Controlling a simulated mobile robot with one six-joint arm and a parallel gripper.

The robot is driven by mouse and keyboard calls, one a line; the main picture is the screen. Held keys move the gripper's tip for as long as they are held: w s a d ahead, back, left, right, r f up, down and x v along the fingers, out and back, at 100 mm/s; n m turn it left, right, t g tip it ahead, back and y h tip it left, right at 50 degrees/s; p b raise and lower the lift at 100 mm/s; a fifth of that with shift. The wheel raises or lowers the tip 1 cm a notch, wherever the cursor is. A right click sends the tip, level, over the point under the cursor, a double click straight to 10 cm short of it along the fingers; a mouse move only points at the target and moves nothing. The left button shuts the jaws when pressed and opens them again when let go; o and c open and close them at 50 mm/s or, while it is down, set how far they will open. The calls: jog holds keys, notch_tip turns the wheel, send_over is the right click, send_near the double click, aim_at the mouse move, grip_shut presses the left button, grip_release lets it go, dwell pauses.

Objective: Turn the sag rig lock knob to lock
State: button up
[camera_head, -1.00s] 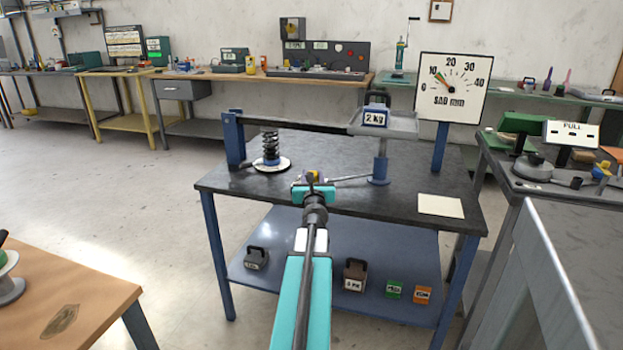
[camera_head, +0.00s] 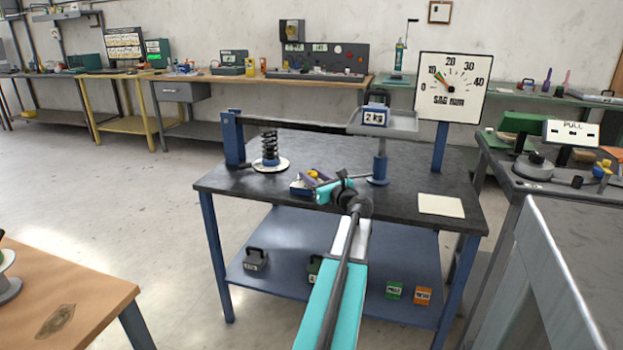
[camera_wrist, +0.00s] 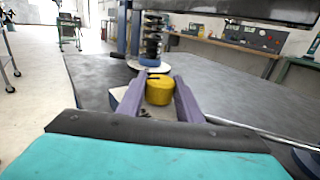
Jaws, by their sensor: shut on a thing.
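The yellow lock knob (camera_wrist: 159,92) sits between the two purple fingers of my gripper (camera_wrist: 160,80) in the wrist view. In the head view the knob (camera_head: 314,174) is small and partly hidden by my gripper (camera_head: 320,178), which is shut on it from the right front. The knob's mount (camera_head: 297,187) is a small block on the rig's dark tabletop. The sag rig has a black coil spring (camera_head: 269,146) on a white disc, a dark lever (camera_head: 300,126) and a tray (camera_head: 402,127) bearing a 2 kg weight (camera_head: 375,113). Any lock marking is too small to read.
A SAG mm dial (camera_head: 452,88) stands behind the rig, its needle near 10. A paper card (camera_head: 440,206) lies at the table's right front. Weights and small boxes (camera_head: 394,291) sit on the lower shelf. A grey bench (camera_head: 580,260) stands close on the right.

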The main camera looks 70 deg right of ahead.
jog(key=shift+d+r+n+t+y+b, duration=0.2)
jog(key=shift+n+t+y, duration=0.35)
jog(key=shift+y, duration=0.4)
jog(key=shift+d+f+n+t+y+b, duration=0.1)
jog(key=shift+n+t+y+b, duration=0.25)
jog(key=shift+n+y, duration=0.5)
jog(key=shift+d+r+n+t+y+b, duration=0.1)
jog(key=shift+n+t+y+b, duration=0.1)
jog(key=shift+n+t+y, duration=0.6)
jog(key=shift+a+n+y+b, duration=0.15)
jog(key=shift+n+y+b, duration=0.3)
jog(key=shift+y, duration=0.85)
jog(key=shift+w+a+n+y, duration=0.1)
jog(key=shift+n+y, duration=0.15)
jog(key=shift+y, duration=0.05)
jog(key=o, duration=1)
jog(key=shift+f, duration=0.1)
jog(key=shift+o, duration=0.2)
jog(key=shift+a, duration=0.1)
jog(key=shift+s, duration=0.25)
jog(key=s, duration=0.4)
jog(key=s+a, duration=0.1)
jog(key=s, duration=0.4)
jog(key=s+p, duration=0.1)
jog(key=s, duration=0.3)
jog(key=shift+s+a, duration=0.15)
jog(key=shift+a, duration=0.2)
